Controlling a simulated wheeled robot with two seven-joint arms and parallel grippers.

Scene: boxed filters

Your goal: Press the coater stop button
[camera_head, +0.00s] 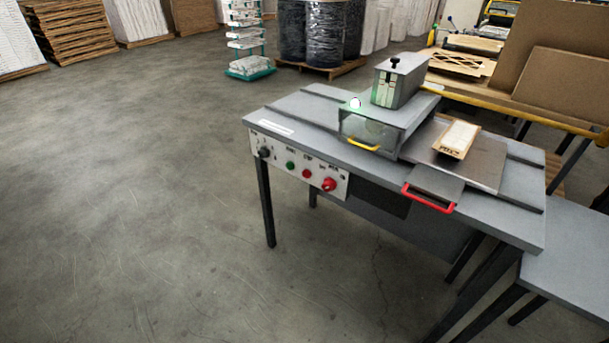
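The coater (290,105) is a grey bench machine standing on dark legs at the right of the head view. Its white control panel (276,151) faces front at the left end. On it, from left to right, are a dark knob (264,153), a green button (290,165), a small red button (307,173) and a larger protruding red button (328,184). The labels above them are too small to read surely. Nothing touches the buttons. Neither of my grippers is in view.
On the coater are a clear-fronted housing with yellow handle (364,144), a red handle (428,198) and a boxed filter (457,138). A grey table (570,255) adjoins at right. Wrapped drums (325,35) stand behind. The floor (150,200) left of the coater is clear.

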